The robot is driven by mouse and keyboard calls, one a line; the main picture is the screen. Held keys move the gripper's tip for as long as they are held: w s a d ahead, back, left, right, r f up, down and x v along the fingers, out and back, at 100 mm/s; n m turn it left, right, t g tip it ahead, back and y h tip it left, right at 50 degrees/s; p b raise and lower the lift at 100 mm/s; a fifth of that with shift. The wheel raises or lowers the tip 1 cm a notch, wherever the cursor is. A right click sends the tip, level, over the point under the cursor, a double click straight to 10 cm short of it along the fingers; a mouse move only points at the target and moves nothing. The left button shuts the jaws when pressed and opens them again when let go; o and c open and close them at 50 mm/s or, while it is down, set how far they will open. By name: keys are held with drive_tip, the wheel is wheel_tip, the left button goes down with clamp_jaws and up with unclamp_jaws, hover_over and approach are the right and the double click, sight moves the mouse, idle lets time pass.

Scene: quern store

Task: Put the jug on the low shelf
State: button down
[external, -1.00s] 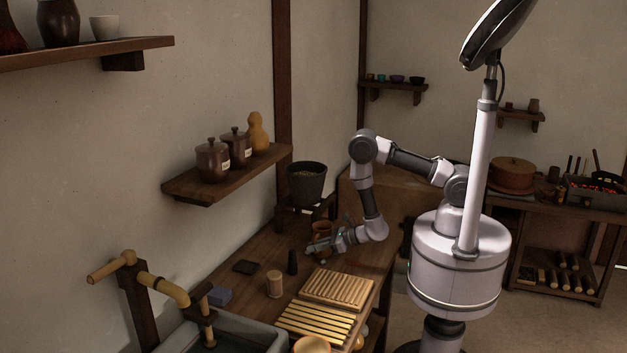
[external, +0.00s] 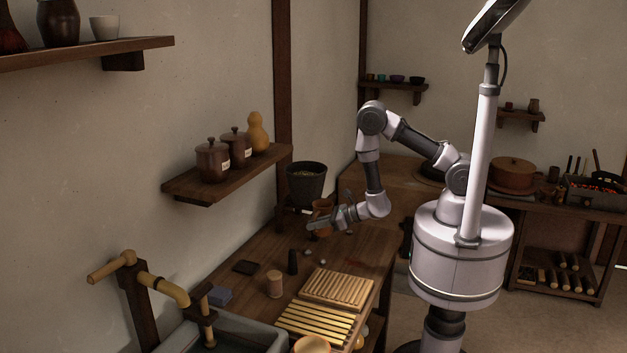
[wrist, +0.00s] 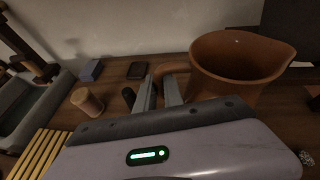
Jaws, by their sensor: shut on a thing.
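The jug (external: 322,207) is terracotta brown, with a wide mouth and a pouring lip. My gripper (external: 318,223) is shut on its handle and holds it above the wooden bench, upright as far as I can see. In the wrist view the jug (wrist: 240,60) is to the right of my fingers (wrist: 160,92), its handle reaching between them; its lower part is hidden by my gripper body. The low shelf (external: 188,190) is on the left wall, below a higher shelf. It bears two lidded brown jars (external: 212,160) and a yellow gourd (external: 257,132).
The higher shelf (external: 90,50) holds dark pots and a white cup. The bench (external: 250,250) holds a wooden cup (external: 274,284), a dark cylinder (external: 292,262), slatted racks (external: 338,288) and small pebbles. A sink (external: 240,330) is at the front.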

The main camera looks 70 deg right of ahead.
drive_tip(key=shift+r, duration=0.4)
wheel_tip(320, 180, up, 5)
drive_tip(key=w+d+n+g+y+b, duration=0.1)
drive_tip(key=d+n+g+y+b, duration=0.15)
drive_tip(key=n+y, duration=0.25)
drive_tip(key=s+d+r+n+g+y+b, duration=0.1)
drive_tip(key=s+d+n+g+y, duration=0.2)
drive_tip(key=s+d+n, duration=0.1)
drive_tip(key=s+d, duration=0.1)
drive_tip(key=s, duration=0.1)
drive_tip(key=shift+s+d+y, duration=0.15)
drive_tip(key=shift+s+y, duration=0.15)
drive_tip(key=n+g+y+b, duration=0.2)
drive_tip(key=n+g+b, duration=0.2)
drive_tip(key=n+g, duration=0.55)
hover_over(358, 290)
drive_tip(key=shift+g, duration=0.4)
wheel_tip(358, 290, down, 13)
drive_tip(key=shift+f, duration=0.2)
